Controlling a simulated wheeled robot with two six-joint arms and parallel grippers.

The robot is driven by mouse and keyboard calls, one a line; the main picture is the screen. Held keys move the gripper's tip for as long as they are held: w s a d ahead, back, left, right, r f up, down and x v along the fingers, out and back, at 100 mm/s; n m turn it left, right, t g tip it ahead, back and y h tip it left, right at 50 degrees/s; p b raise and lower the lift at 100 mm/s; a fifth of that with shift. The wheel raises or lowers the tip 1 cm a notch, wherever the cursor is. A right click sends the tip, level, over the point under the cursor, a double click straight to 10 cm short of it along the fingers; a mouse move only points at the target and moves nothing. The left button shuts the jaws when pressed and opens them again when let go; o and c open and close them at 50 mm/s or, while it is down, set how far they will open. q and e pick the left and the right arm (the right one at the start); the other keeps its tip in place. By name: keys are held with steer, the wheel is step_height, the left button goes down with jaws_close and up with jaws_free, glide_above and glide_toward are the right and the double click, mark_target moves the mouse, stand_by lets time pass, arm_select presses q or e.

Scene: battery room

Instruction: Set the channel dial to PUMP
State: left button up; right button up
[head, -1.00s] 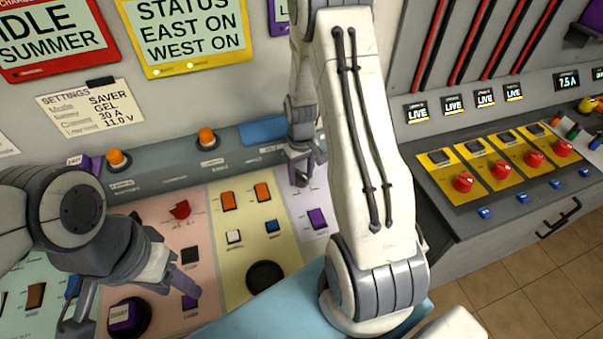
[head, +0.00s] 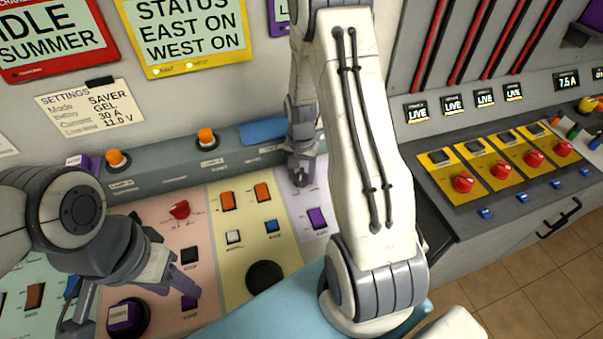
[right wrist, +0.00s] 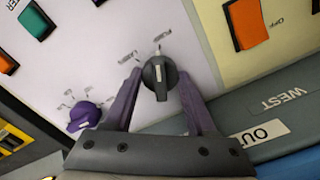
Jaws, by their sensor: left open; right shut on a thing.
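A dark grey dial (right wrist: 160,72) with a pale pointer line sits on the light panel in the right wrist view. My right gripper (right wrist: 160,84) is shut on it, one finger on each side. Small labels stand around the dial, too blurred and turned to read surely. In the head view my right gripper (head: 301,172) is at the lilac panel section and hides the dial.
A purple knob (right wrist: 84,115) with its own labels is beside the left finger. An orange switch (right wrist: 246,22) and a green switch (right wrist: 36,22) are near. In the head view, a red knob (head: 180,209) and a round black knob (head: 265,278) stand on the console.

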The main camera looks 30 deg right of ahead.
mark_target(301, 174)
steer(key=shift+m, duration=0.6)
steer(key=o, duration=1.4)
steer(key=shift+c, duration=0.2)
step_height(301, 174, up, 11)
steer(key=b, duration=0.1)
steer(key=shift+f, duration=0.2)
steer(key=shift+a, duration=0.1)
